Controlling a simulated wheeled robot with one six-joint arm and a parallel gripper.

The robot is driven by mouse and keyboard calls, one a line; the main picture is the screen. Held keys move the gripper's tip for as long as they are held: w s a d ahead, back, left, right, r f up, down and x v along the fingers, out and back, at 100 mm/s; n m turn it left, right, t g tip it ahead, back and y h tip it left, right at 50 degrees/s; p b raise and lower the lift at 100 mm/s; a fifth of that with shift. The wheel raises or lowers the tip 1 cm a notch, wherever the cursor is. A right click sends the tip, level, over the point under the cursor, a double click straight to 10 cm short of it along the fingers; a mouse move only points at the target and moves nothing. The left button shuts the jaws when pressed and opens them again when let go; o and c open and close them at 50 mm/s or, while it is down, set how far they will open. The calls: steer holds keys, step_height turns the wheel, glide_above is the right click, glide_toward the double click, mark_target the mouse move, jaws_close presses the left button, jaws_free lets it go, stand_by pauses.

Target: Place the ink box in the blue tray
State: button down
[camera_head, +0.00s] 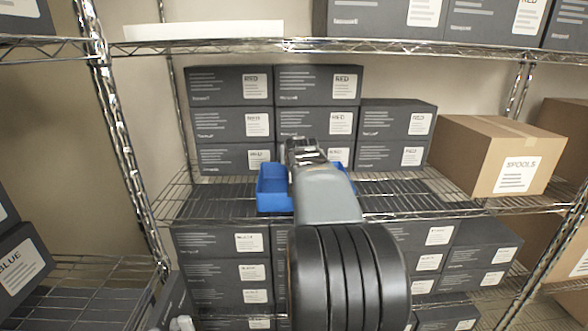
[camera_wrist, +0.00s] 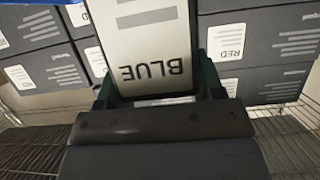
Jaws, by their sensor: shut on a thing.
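The blue tray (camera_head: 272,187) sits on the middle wire shelf in the head view, partly hidden behind my arm and gripper. My gripper (camera_head: 302,148) is over the tray area in the head view. In the wrist view my gripper (camera_wrist: 157,88) is shut on the ink box (camera_wrist: 140,38), a pale-faced box labelled BLUE, which sits between the two fingers. In the head view I cannot make out the held box. Its height above the tray is unclear.
Dark boxes labelled RED (camera_head: 230,88) are stacked behind the tray. A cardboard SPOOLS box (camera_head: 497,157) stands to the right. More dark boxes fill the shelf below, and the upper shelf edge (camera_head: 330,45) runs overhead. A chrome post (camera_head: 122,130) stands left.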

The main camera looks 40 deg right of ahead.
steer(key=f, duration=0.1)
steer(key=w+f+b, duration=0.1)
steer(key=f, duration=0.1)
steer(key=f+b, duration=0.1)
steer(key=shift+w+d+f, duration=0.2)
steer(key=shift+w+d, duration=0.2)
steer(key=shift+s+f+b, duration=0.25)
steer(key=shift+b, duration=0.15)
steer(key=shift+w+a+r, duration=0.1)
steer(key=shift+w+a, duration=0.1)
steer(key=shift+s, duration=0.1)
steer(key=shift+c, duration=1.2)
jaws_free()
steer(key=shift+f, duration=0.2)
